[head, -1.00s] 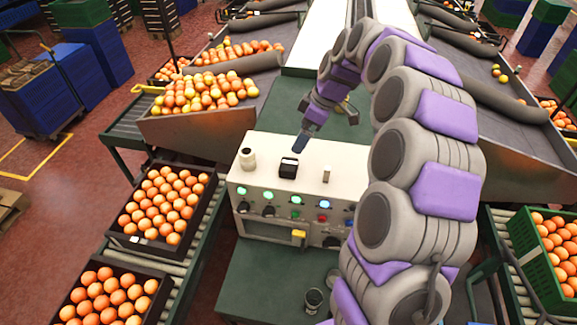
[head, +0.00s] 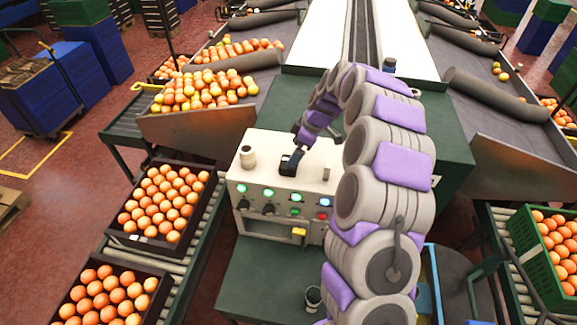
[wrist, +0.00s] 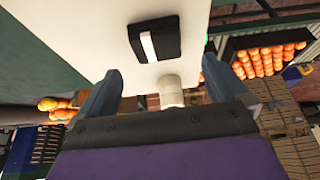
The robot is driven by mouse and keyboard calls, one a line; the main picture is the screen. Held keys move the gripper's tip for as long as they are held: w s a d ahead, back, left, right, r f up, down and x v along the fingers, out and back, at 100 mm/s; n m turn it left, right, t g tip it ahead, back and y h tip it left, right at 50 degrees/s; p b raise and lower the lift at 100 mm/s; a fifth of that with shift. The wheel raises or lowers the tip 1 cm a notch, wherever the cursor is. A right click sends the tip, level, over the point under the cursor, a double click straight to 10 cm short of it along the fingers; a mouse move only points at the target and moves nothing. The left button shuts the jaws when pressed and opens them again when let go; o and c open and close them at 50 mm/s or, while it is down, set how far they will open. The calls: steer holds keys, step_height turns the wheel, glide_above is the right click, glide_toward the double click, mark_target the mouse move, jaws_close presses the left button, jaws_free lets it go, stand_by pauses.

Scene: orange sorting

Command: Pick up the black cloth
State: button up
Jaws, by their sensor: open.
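The black cloth (head: 286,169) is a small dark folded piece on the pale top of the control box (head: 325,157). In the wrist view the cloth (wrist: 166,47) looks like a flat black square with a white strip across it. My gripper (head: 294,161) is over the cloth in the head view and hides part of it. In the wrist view my gripper (wrist: 158,82) is open, its two blue-grey fingers apart and nothing held between them. The cloth lies beyond the fingertips there. Whether the fingers touch it I cannot tell.
A white cylindrical jar (head: 248,157) stands left of the cloth on the box; the same jar (wrist: 171,90) shows between the fingers in the wrist view. Lit buttons and knobs line the box front. A crate of oranges (head: 206,190) stands to the left.

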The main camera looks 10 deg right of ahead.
mark_target(285, 161)
steer(key=shift+d+x, duration=0.15)
steer(key=shift+x, duration=1.4)
steer(key=shift+d+x, duration=0.1)
steer(key=shift+x, duration=1.5)
steer(key=shift+w, duration=0.1)
steer(key=shift+c, duration=0.5)
steer(key=c, duration=1)
steer(key=shift+o, duration=0.2)
steer(key=shift+r, duration=1.8)
steer(key=s+r, duration=0.1)
steer(key=s, duration=1.5)
steer(key=shift+r, duration=0.2)
steer(key=o, duration=0.6)
steer(key=shift+c, duration=0.2)
steer(key=c, duration=0.3)
